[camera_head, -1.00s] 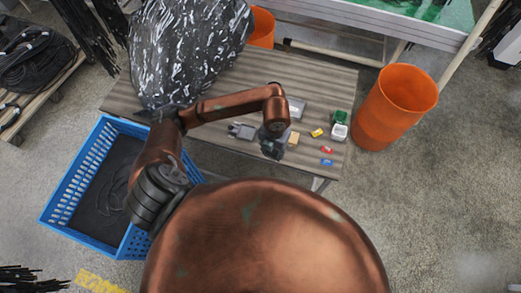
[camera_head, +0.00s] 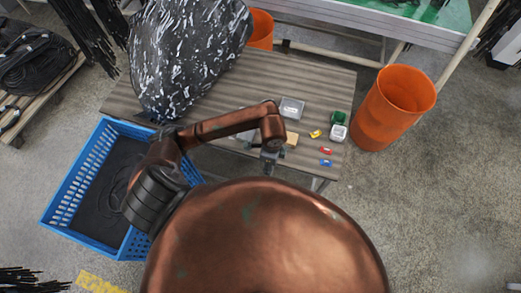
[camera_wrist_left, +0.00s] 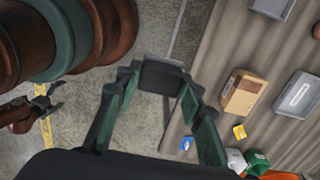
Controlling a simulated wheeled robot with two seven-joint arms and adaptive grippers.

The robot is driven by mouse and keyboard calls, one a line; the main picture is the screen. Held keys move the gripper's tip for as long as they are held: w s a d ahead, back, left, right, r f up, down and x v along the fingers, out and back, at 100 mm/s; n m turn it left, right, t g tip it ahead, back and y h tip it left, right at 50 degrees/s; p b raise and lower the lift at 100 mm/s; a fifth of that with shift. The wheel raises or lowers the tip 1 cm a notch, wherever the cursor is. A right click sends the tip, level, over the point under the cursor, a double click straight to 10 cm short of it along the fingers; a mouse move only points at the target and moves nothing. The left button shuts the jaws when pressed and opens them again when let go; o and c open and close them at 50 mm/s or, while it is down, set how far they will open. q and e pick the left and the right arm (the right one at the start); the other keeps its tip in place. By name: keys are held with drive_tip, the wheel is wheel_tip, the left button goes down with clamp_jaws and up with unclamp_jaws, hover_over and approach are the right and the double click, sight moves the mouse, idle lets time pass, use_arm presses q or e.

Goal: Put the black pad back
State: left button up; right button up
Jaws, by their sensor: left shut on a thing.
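A small dark pad (camera_wrist_left: 163,76) with a grey edge sits between the fingertips of my left gripper in the left wrist view. My left gripper (camera_head: 269,163) is shut on it near the front edge of the table (camera_head: 215,85). In the head view the pad is too small and covered to make out well. A gripper on a copper arm (camera_wrist_left: 38,106), seemingly my right one, shows at the left of the wrist view, away from the table, with its fingers apart and empty.
A blue crate (camera_head: 75,180) stands left; an orange bin (camera_head: 393,110) right.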

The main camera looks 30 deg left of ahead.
use_arm(q)
drive_tip(key=w+a+f, duration=0.8)
drive_tip(key=shift+w+a+f, duration=0.2)
drive_tip(key=shift+a+f, duration=0.05)
drive_tip(key=shift+a, duration=0.15)
drive_tip(key=shift+w+a+f, duration=0.15)
drive_tip(key=shift+f, duration=0.2)
drive_tip(key=shift+w+a+f, duration=0.15)
drive_tip(key=shift+f, duration=0.2)
drive_tip(key=shift+f+p, duration=0.3)
drive_tip(key=shift+f, duration=1.05)
drive_tip(key=o, duration=0.7)
drive_tip(key=shift+f, duration=0.15)
drive_tip(key=shift+c, duration=0.2)
drive_tip(key=o, duration=0.4)
drive_tip(key=shift+o, duration=0.2)
